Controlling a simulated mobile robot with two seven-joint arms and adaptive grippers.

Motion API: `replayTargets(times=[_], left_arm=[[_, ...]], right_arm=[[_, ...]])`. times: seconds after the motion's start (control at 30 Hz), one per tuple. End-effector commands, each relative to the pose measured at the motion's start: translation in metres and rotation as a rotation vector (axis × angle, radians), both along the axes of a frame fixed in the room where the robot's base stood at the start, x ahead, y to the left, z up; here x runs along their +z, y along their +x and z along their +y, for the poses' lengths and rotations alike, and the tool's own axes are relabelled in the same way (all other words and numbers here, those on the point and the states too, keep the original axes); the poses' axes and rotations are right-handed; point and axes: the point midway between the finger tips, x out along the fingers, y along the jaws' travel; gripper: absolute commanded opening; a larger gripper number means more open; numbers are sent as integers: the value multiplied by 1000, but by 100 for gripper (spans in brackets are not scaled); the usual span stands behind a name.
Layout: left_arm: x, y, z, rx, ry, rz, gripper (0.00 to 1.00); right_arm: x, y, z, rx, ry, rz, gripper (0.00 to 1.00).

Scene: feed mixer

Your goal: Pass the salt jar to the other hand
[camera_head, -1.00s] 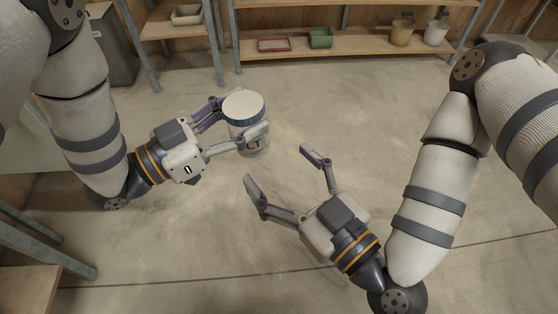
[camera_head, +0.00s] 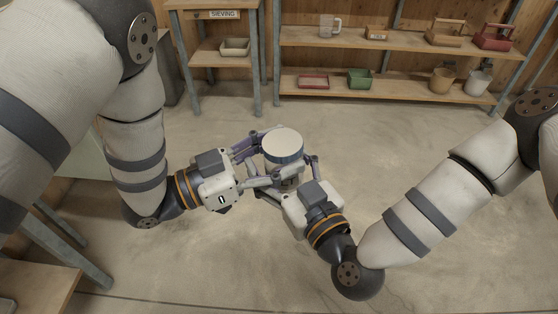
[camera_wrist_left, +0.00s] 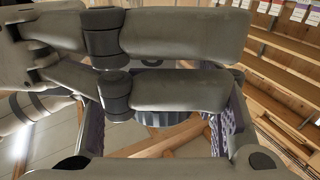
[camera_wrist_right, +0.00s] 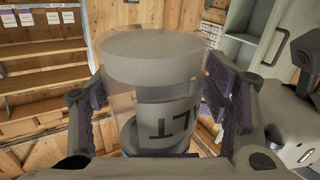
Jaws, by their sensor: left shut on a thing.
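In the left wrist view, grey finger links hide most of the jar.
The two grippers are crowded together around the jar. The concrete floor around is clear.

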Motion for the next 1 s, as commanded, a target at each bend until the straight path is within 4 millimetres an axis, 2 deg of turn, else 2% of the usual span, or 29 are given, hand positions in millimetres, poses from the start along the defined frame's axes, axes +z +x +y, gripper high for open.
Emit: replayTargets(times=[0.03, 0.17, 0.23, 0.27, 0.33, 0.7, 0.77, 1.0], left_arm=[[0, 0, 0, -1, -1, -1, 23], [0, -1, -1, -3, -1, 0, 24], [0, -1, -1, -4, -3, 1, 24], [0, -1, -1, -4, -3, 1, 60], [0, -1, -1, -4, -3, 1, 76], [-1, -3, 5, -1, 0, 1, 77], [-2, -7, 14, 1, 1, 3, 77], [-7, -35, 72, 7, -2, 4, 77]], right_arm=[[0, 0, 0, -1, 0, 0, 51], [0, 0, 0, 1, 0, -1, 23], [0, -1, 1, 3, 0, -1, 23], [1, -1, 1, 4, 2, -1, 23], [1, -1, 1, 3, 2, -1, 23], [0, 0, 0, 0, 1, -1, 23], [0, 0, 0, 0, 1, -1, 23], [0, 0, 0, -1, 1, -1, 23]])
